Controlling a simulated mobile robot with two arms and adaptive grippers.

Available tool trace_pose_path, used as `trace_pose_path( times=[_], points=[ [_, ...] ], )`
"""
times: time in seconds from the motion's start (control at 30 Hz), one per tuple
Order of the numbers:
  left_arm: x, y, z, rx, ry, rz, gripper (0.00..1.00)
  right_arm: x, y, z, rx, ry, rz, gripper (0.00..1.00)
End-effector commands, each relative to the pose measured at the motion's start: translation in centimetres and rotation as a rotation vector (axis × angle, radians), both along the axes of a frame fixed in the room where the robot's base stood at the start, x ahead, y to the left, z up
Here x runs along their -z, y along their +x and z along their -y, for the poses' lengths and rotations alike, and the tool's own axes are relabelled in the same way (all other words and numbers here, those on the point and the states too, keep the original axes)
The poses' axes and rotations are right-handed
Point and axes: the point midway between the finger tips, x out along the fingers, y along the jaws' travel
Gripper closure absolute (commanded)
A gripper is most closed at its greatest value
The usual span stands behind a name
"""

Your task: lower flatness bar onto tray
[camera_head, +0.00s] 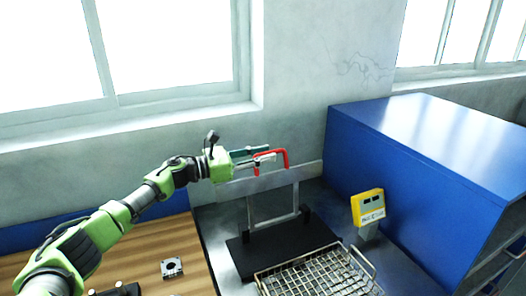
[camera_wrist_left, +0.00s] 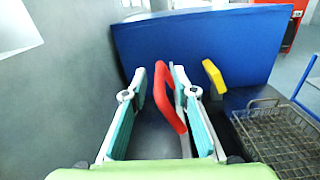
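The flatness bar (camera_head: 258,182) is a pale grey bar with a red handle (camera_head: 286,158), raised on an upright frame over a black base (camera_head: 283,243). My left gripper (camera_head: 265,158) is at the red handle, level with it and above the bar. In the left wrist view the red handle (camera_wrist_left: 168,100) stands between the two spread fingers (camera_wrist_left: 157,75), nearer the right one, with a gap on the left. The wire mesh tray (camera_head: 345,258) lies in front of the base; it also shows in the left wrist view (camera_wrist_left: 245,125). My right gripper is not in view.
A yellow gauge box (camera_head: 368,207) with a display stands right of the frame. A large blue cabinet (camera_head: 430,150) fills the right side. A wooden bench (camera_head: 190,240) at left carries a small square metal plate (camera_head: 172,267).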

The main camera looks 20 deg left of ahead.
Motion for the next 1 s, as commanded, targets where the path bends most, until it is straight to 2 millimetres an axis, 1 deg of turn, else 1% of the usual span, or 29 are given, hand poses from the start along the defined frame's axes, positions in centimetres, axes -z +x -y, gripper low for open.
trace_pose_path(
  times=[0.23,0.27,0.3,0.33,0.37,0.73,1.0],
  points=[
    [0.0,0.1,0.0,-0.001,0.001,0.001,0.74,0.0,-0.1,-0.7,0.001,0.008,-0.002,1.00],
    [0.0,0.1,0.0,-0.001,0.001,0.001,0.76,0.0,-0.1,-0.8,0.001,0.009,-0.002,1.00],
    [0.0,0.1,0.0,-0.001,0.001,0.001,0.87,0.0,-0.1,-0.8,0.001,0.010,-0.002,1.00],
    [0.0,0.1,0.0,-0.001,0.001,0.001,0.95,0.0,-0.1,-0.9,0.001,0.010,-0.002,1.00],
    [0.0,0.1,0.0,-0.001,0.001,0.001,1.00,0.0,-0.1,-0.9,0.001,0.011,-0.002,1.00],
    [-0.1,0.0,0.0,-0.002,0.004,0.005,1.00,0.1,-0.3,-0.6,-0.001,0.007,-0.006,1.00],
    [-0.2,-0.9,1.1,0.001,0.046,0.045,1.00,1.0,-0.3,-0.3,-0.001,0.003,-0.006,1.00]
  ],
)
